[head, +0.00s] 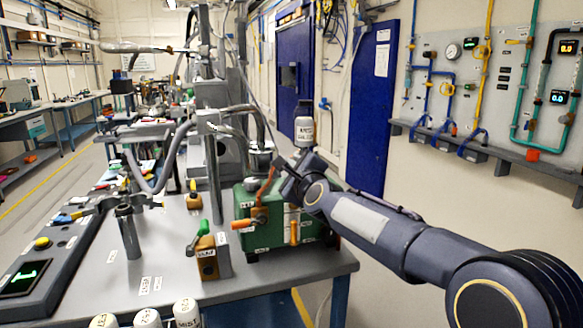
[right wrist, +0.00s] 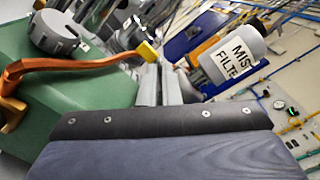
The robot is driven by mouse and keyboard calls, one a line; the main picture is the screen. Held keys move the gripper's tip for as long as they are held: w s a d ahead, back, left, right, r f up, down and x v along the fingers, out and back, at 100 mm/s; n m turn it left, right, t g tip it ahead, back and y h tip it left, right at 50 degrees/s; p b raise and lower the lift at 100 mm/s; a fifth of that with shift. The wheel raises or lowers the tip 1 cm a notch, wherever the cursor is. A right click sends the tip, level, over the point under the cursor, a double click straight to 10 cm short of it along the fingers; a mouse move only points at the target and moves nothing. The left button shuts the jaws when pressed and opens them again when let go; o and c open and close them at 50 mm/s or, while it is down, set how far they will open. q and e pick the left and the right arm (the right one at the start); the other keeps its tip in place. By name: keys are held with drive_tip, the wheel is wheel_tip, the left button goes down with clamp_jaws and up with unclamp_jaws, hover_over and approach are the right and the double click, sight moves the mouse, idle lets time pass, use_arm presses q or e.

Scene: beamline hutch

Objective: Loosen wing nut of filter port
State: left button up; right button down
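The white mist filter (head: 304,130) stands upright on the green pump (head: 262,237) at the table's right end. In the right wrist view the mist filter (right wrist: 232,58) looks tilted, with an orange-brown part (right wrist: 203,48) at its base. A small yellow piece (right wrist: 148,51), possibly the wing nut, is at the tips of my right gripper (right wrist: 158,70). The gripper's two grey fingers are close together; whether they hold the yellow piece is unclear. In the head view my right gripper (head: 283,168) is beside the filter, above the pump. My left gripper is not in view.
An orange lever (right wrist: 70,65) crosses close left of the fingers, near a round grey cap (right wrist: 55,32). A green-handled valve (head: 205,245), a grey post (head: 128,232) and hoses stand left of the pump. White bottles (head: 186,312) are at the front edge.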

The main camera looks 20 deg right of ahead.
drive_tip(key=shift+n, duration=0.4)
drive_tip(key=n+p, duration=0.1)
drive_tip(key=n, duration=0.4)
drive_tip(key=n+p, duration=0.2)
drive_tip(key=n, duration=0.4)
drive_tip(key=shift+f+n, duration=0.1)
drive_tip(key=shift+n, duration=0.3)
drive_tip(key=n+p, duration=0.1)
drive_tip(key=n, duration=0.5)
drive_tip(key=shift+p, duration=0.3)
drive_tip(key=n, duration=0.5)
drive_tip(key=shift+d+f+p, duration=0.1)
drive_tip(key=shift+p, duration=0.3)
drive_tip(key=shift+n, duration=0.3)
drive_tip(key=c, duration=1.6)
unclamp_jaws()
drive_tip(key=shift+c, duration=0.2)
drive_tip(key=shift+f, duration=0.1)
